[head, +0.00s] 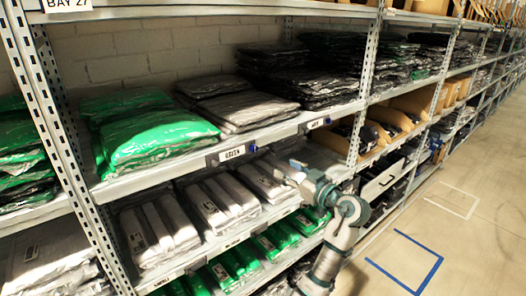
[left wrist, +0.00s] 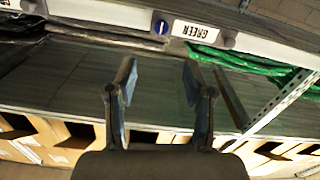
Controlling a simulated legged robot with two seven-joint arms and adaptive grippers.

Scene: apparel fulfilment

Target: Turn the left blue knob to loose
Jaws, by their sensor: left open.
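The left blue knob (head: 252,148) sits on the shelf's front edge beside the GREEN label (head: 232,153). In the left wrist view the blue knob (left wrist: 162,27) shows a light mark on its face, next to the upside-down GREEN label (left wrist: 208,32). My left gripper (head: 284,170) is in front of the shelf, below and right of the knob. In the left wrist view the gripper (left wrist: 158,75) is open and empty, its fingers apart and clear of the knob. Another blue knob (head: 328,121) is farther right on the same edge. My right gripper is not seen.
Green bagged garments (head: 150,130) and grey ones (head: 238,105) lie on the shelf above the edge. Grey packs (head: 222,200) fill the shelf below. A perforated upright (head: 365,85) stands to the right of the knob. The aisle floor (head: 455,235) is open.

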